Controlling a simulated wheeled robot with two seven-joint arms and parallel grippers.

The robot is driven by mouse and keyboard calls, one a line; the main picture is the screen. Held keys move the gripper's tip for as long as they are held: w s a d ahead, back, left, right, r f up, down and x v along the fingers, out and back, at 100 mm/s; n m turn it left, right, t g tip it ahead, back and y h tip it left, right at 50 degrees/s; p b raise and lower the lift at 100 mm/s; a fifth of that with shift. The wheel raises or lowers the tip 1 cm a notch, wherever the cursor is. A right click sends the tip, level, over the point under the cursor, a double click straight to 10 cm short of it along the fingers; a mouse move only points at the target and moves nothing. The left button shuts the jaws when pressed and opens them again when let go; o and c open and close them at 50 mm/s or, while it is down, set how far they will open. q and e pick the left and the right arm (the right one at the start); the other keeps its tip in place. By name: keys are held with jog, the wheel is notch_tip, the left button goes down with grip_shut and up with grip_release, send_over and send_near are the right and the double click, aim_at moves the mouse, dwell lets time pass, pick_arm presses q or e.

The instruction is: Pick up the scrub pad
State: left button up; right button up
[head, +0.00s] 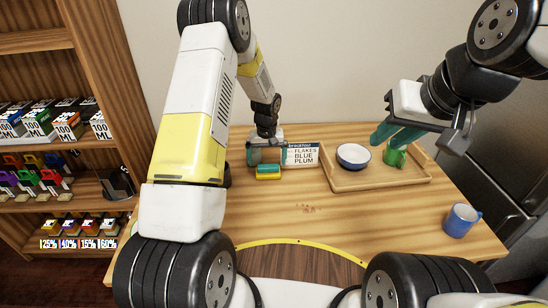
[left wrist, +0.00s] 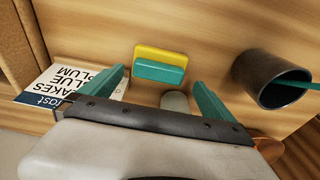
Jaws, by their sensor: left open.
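The scrub pad is a small block with a yellow layer and a teal layer. It lies on the wooden table (head: 255,215) in front of the breakfast box in the head view (head: 268,173). In the left wrist view the scrub pad (left wrist: 161,64) lies just beyond and between my left fingertips. My left gripper (left wrist: 162,80) is open and empty, with a teal finger on each side; in the head view it is above and behind the pad, partly hidden. My right gripper (head: 396,136) hangs over the tray by the green mug, its teal fingers apart.
The breakfast box (head: 302,156) is beside the pad. A dark cup (left wrist: 265,75) holding a teal stick stands right of it in the wrist view. A wooden tray (head: 350,182) bears a bowl (head: 353,156) and green mug (head: 394,157). A blue mug (head: 461,220) stands at right.

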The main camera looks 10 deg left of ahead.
aim_at(268, 166)
pick_arm(q)
jog(key=f, duration=0.4)
jog(key=shift+w+d+f, duration=0.1)
jog(key=shift+w+f, duration=0.1)
jog(key=shift+c, duration=0.4)
jog(key=c, duration=1.2)
jog(key=shift+r, duration=0.5)
jog(key=shift+c, duration=0.2)
jog(key=r, duration=0.1)
jog(key=s+r, duration=0.1)
jog(key=shift+d+r, duration=0.15)
jog(key=shift+r, duration=0.25)
jog(key=s+d, duration=0.1)
jog(key=s, duration=0.4)
jog(key=s+d+r, duration=0.1)
jog(key=s, duration=0.3)
jog(key=s+d, duration=0.1)
jog(key=s, duration=0.4)
jog(key=shift+s+r, duration=0.15)
jog(key=shift+s, duration=0.2)
